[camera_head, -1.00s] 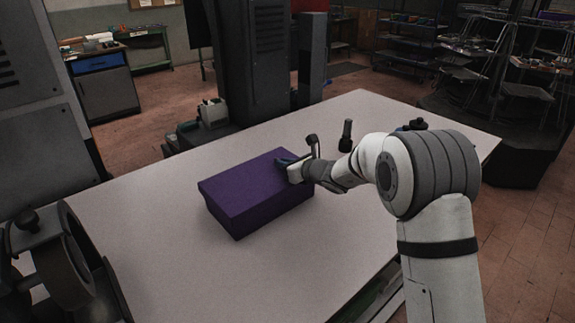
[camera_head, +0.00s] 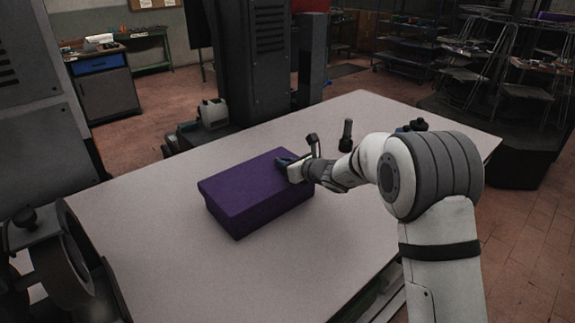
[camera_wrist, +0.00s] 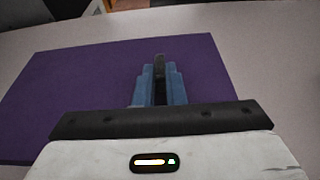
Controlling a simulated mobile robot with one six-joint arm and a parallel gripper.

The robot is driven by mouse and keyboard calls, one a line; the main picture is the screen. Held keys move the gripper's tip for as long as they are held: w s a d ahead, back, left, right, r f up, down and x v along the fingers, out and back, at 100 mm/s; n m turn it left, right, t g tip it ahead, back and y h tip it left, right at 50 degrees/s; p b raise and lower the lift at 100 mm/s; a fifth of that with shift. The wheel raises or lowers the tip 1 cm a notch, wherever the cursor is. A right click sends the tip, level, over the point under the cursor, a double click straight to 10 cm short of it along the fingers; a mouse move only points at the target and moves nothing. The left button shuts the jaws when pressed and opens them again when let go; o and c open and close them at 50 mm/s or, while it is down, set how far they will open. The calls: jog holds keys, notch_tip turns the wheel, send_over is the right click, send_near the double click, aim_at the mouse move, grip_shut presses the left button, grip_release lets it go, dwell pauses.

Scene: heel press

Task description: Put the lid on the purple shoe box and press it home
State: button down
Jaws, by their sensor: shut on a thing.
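The purple lid (camera_head: 245,185) sits over the purple shoe box (camera_head: 222,222) on the table, roughly level, its rim overhanging the narrower box walls. I cannot tell whether it is fully down. My gripper (camera_head: 285,161) is at the lid's far right part, its blue fingers low over the top. In the wrist view the fingers of my gripper (camera_wrist: 158,84) are close together around a narrow dark piece, seen against the purple lid top (camera_wrist: 85,85). That piece appears to belong to the lid; its base is hidden.
The pale table (camera_head: 320,240) is clear around the box. A dark upright tool-like object (camera_head: 347,135) stands behind my arm. A dark machine with a wheel (camera_head: 78,255) is at the front left, and a tall dark cabinet (camera_head: 255,65) stands behind the table.

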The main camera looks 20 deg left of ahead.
jog(key=shift+f, duration=0.35)
jog(key=c, duration=1.7)
grip_release()
jog(key=o, duration=0.3)
jog(key=shift+r, duration=0.2)
jog(key=o, duration=0.5)
jog(key=shift+w, duration=0.1)
jog(key=shift+c, duration=0.2)
jog(key=shift+r+p, duration=1.9)
jog(key=shift+r, duration=1.65)
